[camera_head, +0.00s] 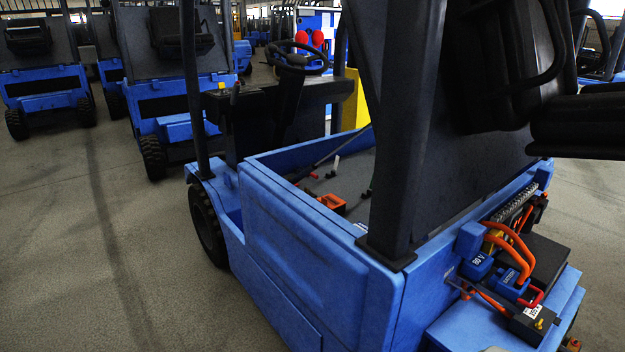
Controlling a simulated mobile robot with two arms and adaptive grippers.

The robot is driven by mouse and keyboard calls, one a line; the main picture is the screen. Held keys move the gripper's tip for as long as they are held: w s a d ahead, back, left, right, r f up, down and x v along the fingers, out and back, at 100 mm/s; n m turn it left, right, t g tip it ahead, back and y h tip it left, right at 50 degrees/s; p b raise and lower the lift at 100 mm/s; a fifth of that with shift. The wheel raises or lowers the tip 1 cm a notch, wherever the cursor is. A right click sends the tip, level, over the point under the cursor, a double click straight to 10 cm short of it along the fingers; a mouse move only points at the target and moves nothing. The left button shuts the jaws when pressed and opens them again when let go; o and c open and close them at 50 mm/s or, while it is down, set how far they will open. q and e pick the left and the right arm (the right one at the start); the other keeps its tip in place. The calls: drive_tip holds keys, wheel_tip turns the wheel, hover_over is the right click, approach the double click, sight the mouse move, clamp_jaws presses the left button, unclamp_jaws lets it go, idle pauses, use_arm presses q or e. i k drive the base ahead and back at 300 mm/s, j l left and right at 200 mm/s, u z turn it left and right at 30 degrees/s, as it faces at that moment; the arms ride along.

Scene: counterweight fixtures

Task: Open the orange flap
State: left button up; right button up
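A blue forklift-like vehicle (300,235) fills the middle and right of the head view. In its open bay lies a small orange part (332,202) with a dark opening or recess; it is partly hidden by the blue side wall. I cannot tell whether this is the orange flap, or whether it is open or shut. Thick orange cables (508,248) curve over the blue connectors at the vehicle's right end. Neither of my grippers can be made out in this view.
A dark upright post (402,130) stands in front of the bay. A steering wheel (297,62) rises behind it, and a black seat (580,122) overhangs the right side. Other blue vehicles (45,85) stand at the back left. The grey floor (75,260) at left is clear.

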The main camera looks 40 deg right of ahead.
sight(331, 201)
drive_tip(key=i+z, duration=0.35)
drive_tip(key=i+j+z, duration=0.15)
drive_tip(key=i+z, duration=0.15)
drive_tip(key=i, duration=0.2)
drive_tip(key=i+j+z, duration=0.2)
drive_tip(key=i+z, duration=0.15)
drive_tip(key=i+j+z, duration=0.3)
drive_tip(key=i+j, duration=0.05)
drive_tip(key=i, duration=0.05)
